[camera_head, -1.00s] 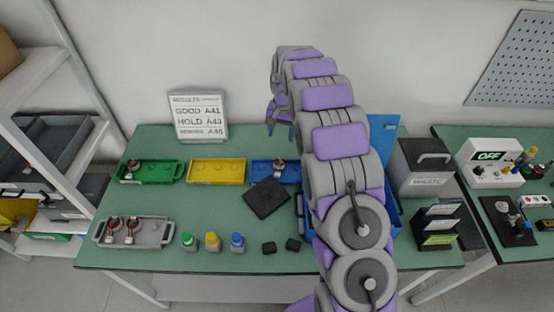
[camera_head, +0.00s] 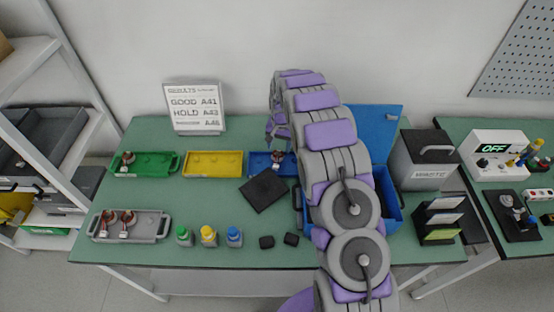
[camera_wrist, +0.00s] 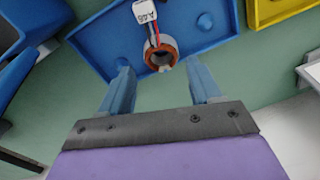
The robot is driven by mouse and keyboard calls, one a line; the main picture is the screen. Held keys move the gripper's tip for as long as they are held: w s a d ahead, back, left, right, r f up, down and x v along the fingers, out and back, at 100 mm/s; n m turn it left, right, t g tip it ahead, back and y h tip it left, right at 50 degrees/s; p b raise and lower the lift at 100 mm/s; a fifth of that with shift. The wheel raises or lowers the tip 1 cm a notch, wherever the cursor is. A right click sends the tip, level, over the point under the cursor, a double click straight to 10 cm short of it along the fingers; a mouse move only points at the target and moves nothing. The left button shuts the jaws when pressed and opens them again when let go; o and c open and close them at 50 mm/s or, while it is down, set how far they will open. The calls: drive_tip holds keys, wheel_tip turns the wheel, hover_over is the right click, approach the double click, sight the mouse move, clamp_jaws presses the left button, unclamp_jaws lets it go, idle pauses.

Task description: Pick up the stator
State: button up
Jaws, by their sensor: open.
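A stator (camera_wrist: 160,52), a ring with copper-coloured windings and red and blue leads, sits in the blue tray (camera_wrist: 108,42). A white tag (camera_wrist: 145,11) reading A46 lies at its leads. My gripper (camera_wrist: 162,82) is open in the wrist view, its two blue fingers apart on either side of the stator's near side and not closed on it. In the head view the stator (camera_head: 277,161) shows in the blue tray (camera_head: 258,164), just below my gripper (camera_head: 277,140). Other stators stand in the grey tray (camera_head: 155,229) and the green tray (camera_head: 166,171).
A yellow tray (camera_head: 213,158) is left of the blue one. A dark flat plate (camera_head: 264,190) lies just in front. A blue open box (camera_head: 384,208) stands right, partly behind my arm. Coloured bottles (camera_head: 208,236) stand at the front. A results sign (camera_head: 195,108) stands behind.

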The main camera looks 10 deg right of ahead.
sight(278, 153)
drive_tip(key=shift+d+f, duration=0.1)
drive_tip(key=shift+f, duration=0.15)
drive_tip(key=f, duration=0.2)
drive_tip(key=a+f+b, duration=0.1)
drive_tip(key=f, duration=0.1)
drive_tip(key=shift+w+f, duration=0.15)
drive_tip(key=shift+f, duration=0.15)
drive_tip(key=shift+d, duration=0.3)
drive_tip(key=c, duration=0.4)
drive_tip(key=shift+a, duration=0.2)
drive_tip(key=c, duration=0.6)
wheel_tip(278, 153, up, 10)
drive_tip(key=p, duration=0.2)
drive_tip(key=shift+s+a+f+t+h+b, duration=0.1)
drive_tip(key=shift+f+t+h+b, duration=0.25)
drive_tip(key=shift+f, duration=0.9)
drive_tip(key=shift+s+a+f+t+h+b, duration=0.1)
drive_tip(key=shift+f+t+h+b, duration=0.15)
drive_tip(key=shift+f+b, duration=0.65)
drive_tip(key=shift+s+f+t+h+b, duration=0.15)
drive_tip(key=shift+f+t, duration=0.25)
drive_tip(key=shift+f, duration=1.15)
